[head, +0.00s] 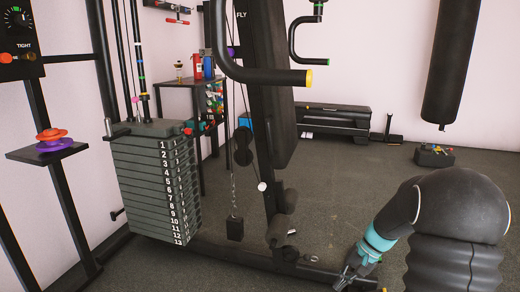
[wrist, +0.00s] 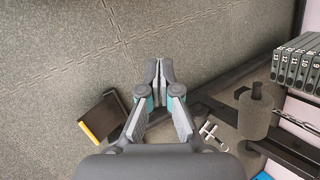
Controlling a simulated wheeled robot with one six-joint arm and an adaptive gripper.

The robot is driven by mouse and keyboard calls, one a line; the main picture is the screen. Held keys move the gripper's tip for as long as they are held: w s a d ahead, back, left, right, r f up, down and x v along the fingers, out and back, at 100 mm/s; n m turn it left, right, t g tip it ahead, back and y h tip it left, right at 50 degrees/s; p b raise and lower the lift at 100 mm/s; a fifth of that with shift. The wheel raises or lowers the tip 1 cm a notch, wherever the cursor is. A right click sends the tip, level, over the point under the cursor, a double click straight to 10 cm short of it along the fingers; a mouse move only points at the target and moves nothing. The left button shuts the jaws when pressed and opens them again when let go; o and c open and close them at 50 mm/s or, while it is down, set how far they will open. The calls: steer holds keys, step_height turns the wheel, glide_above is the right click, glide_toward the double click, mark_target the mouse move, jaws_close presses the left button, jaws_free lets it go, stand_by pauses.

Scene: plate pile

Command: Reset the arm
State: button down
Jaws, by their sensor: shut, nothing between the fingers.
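My gripper (head: 350,280) is low at the bottom of the head view, right of the machine's base, with its teal-banded arm at the right. In the wrist view my gripper (wrist: 158,78) has its fingertips together with nothing between them, above the dark floor and close to a black base bar. The numbered plate pile (head: 155,185) stands upright at the left of the head view, apart from my gripper. Its edge also shows at the far right of the wrist view (wrist: 298,66).
The black gym machine's frame (head: 262,130) stands between the plates and my arm. Open floor (head: 345,185) spreads behind.

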steer(key=s+a+r+n+t+h+p, duration=0.2)
steer(key=s+a+r+n+t+p, duration=0.1)
steer(key=s+r, duration=0.9)
steer(key=s+a+r+n+t+h+p, duration=0.2)
steer(key=s+a+r+t+h+p, duration=0.1)
steer(key=s+r, duration=1)
steer(key=shift+a+r+n+h+p, duration=0.3)
steer(key=shift+a+r+n+p, duration=0.15)
steer(key=shift+a, duration=0.2)
